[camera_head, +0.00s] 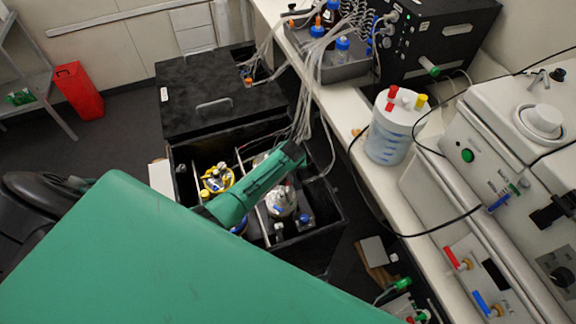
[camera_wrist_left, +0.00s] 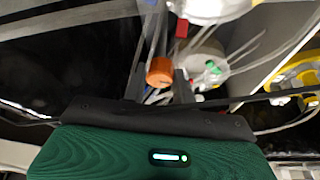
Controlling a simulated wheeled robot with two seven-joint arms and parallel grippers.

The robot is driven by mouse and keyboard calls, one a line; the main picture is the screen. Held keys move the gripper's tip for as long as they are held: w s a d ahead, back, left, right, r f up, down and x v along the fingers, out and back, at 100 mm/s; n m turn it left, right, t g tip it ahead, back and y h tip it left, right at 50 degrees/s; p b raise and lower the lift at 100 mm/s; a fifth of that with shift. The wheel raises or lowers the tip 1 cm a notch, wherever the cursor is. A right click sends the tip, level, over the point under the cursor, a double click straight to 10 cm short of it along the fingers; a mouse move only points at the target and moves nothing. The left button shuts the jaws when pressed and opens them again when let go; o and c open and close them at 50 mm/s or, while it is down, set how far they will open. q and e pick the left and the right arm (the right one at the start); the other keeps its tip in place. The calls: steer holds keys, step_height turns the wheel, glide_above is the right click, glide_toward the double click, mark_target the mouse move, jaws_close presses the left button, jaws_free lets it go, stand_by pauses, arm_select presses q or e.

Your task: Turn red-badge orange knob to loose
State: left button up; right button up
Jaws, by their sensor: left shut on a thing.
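The orange knob (camera_wrist_left: 160,70) shows in the left wrist view, a short cylinder between the dark fingers of my left gripper (camera_wrist_left: 158,84). The gripper is shut on it. A red badge (camera_wrist_left: 182,28) is just above it, below a shiny metal vessel top (camera_wrist_left: 210,8). In the head view, my green left gripper body (camera_head: 255,188) reaches over the open black shaker box (camera_head: 325,222), and its fingertips and the knob are hidden. How far the knob is turned cannot be told. My right gripper is not in view.
A yellow-fitted vessel (camera_head: 217,178) and a foil-topped vessel (camera_head: 281,200) stand in the box. Pale tubes (camera_head: 303,100) run from the box to bottles on the bench. A white canister (camera_head: 390,135) stands on the bench at right. The box's black lid (camera_head: 220,95) lies behind.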

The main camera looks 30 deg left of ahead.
arm_select(q)
steer(key=shift+w+d+n+g+y, duration=0.1)
steer(key=shift+n+g+y, duration=0.25)
steer(key=shift+n, duration=1.05)
steer(key=o, duration=1)
steer(key=shift+c, duration=0.2)
steer(key=b+v, duration=0.2)
steer(key=v, duration=1.1)
steer(key=shift+d+r, duration=0.25)
steer(key=shift+r, duration=0.1)
